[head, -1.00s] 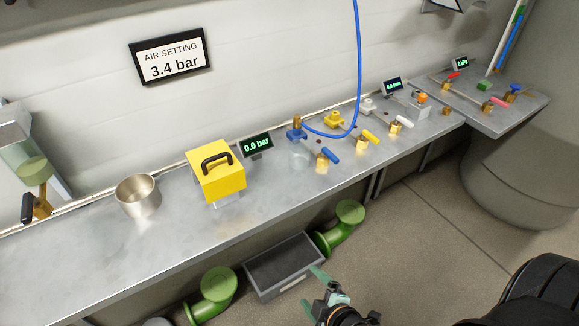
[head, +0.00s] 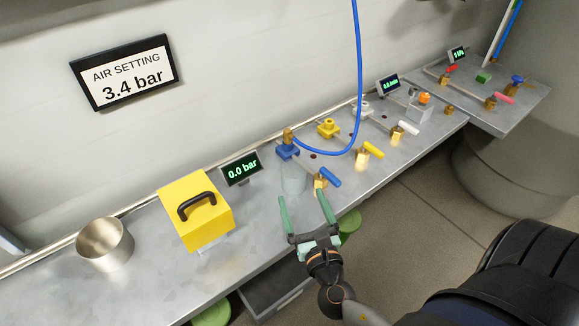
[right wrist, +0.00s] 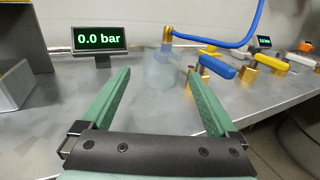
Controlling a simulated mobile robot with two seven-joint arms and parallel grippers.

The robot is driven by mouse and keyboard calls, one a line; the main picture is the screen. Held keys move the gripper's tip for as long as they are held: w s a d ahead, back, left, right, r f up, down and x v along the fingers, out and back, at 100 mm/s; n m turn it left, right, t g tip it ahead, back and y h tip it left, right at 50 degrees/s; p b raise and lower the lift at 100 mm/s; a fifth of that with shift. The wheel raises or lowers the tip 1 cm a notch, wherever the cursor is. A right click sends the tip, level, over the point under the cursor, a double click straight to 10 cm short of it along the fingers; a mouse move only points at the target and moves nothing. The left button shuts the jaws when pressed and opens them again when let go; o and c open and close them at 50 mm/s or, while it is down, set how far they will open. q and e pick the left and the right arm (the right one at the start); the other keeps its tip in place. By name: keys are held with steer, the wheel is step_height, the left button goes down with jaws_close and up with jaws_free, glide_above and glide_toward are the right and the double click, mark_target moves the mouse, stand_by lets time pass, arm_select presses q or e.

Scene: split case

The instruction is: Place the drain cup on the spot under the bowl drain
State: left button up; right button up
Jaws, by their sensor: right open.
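A round open metal cup (head: 104,244), likely the drain cup, stands upright on the steel bench at the left in the head view. The clear bowl (head: 292,178) hangs under a blue fitting (head: 287,151); it also shows in the right wrist view (right wrist: 165,68). I cannot make out a marked spot beneath the bowl. My right gripper (head: 303,198) is open and empty, at the bench's front edge, its fingers pointing towards the bowl. In the right wrist view the bowl lies ahead between the fingertips (right wrist: 160,76). My left gripper is not in view.
A yellow box with a black handle (head: 197,212) stands between cup and bowl, beside a display reading 0.0 bar (head: 241,168). A blue hose (head: 358,80) rises from the blue fitting. Blue (head: 330,177) and yellow (head: 372,151) valve levers crowd the right. Bench front-left is clear.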

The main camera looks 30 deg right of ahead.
mark_target(291, 162)
steer(key=p+x, duration=0.1)
steer(key=x, duration=0.4)
steer(key=shift+w+d+r, duration=0.15)
steer(key=shift+w, duration=0.2)
steer(key=shift+w+d, duration=0.15)
steer(key=shift+w, duration=0.2)
steer(key=shift+p+x, duration=0.3)
steer(key=shift+x, duration=2.5)
steer(key=shift+s+d, duration=0.1)
steer(key=c, duration=1.3)
steer(key=shift+o, duration=0.2)
steer(key=shift+r+p, duration=0.4)
step_height(291, 162, up, 2)
steer(key=shift+r+p, duration=0.15)
steer(key=shift+p, duration=0.7)
steer(key=s+a+r+p, duration=0.4)
steer(key=s+r, duration=0.6)
steer(key=s, duration=0.3)
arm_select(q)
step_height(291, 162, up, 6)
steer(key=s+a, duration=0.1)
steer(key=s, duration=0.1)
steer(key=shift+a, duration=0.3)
arm_select(e)
steer(key=w+a+r+n+y, duration=0.2)
steer(key=a+r+n+y, duration=0.1)
steer(key=a+r+y, duration=0.2)
steer(key=shift+w+a+r+n+t+y, duration=0.3)
steer(key=shift+w+a+t, duration=0.1)
steer(key=shift+a, duration=0.7)
